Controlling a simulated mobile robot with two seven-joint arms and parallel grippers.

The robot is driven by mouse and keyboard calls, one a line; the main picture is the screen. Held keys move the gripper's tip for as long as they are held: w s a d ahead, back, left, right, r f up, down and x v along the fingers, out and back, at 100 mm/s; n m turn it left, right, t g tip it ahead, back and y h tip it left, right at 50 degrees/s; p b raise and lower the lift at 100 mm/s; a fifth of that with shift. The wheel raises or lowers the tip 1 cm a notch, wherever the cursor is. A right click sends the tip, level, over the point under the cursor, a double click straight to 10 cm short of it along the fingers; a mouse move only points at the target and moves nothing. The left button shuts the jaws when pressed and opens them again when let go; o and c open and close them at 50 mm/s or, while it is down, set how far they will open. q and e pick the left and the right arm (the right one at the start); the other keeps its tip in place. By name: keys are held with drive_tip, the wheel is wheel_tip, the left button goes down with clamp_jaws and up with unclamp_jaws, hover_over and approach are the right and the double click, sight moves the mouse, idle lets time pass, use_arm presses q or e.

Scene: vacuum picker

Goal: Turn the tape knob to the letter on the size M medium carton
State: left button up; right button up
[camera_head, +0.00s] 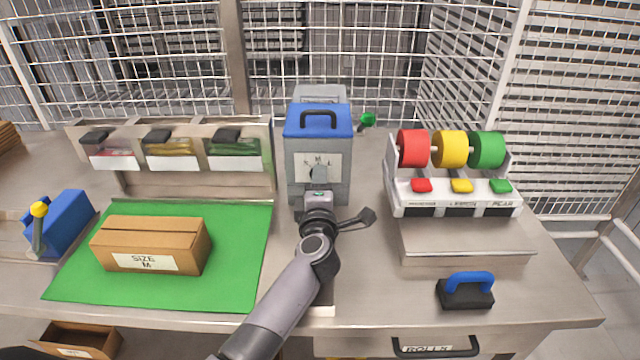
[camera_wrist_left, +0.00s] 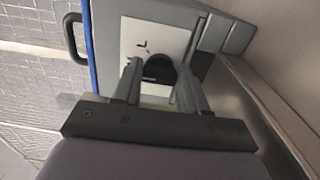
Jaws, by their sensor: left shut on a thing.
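The tape machine (camera_head: 338,190) is a grey box with a blue lid, standing at the middle of the bench. A white dial plate (camera_head: 333,171) on its front carries the letters S, M and L, with M at the top. My left gripper (camera_head: 319,175) is at the plate, shut on the dark tape knob, which shows between its fingers in the left wrist view (camera_wrist_left: 158,70). I cannot tell which letter the knob points to. The medium carton (camera_head: 150,243) lies closed on the green mat, labelled "SIZE M". My right gripper is not in view.
The green mat (camera_head: 95,285) lies at left, with a blue device (camera_head: 68,222) beside it. Bins (camera_head: 235,150) stand behind the mat. A stand with red, yellow and green rolls (camera_head: 487,149) is at right. A blue-handled block (camera_head: 466,291) sits front right.

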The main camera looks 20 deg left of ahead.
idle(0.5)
use_arm(q)
drive_tip(key=o, duration=1.1)
drive_tip(key=shift+c, duration=0.2)
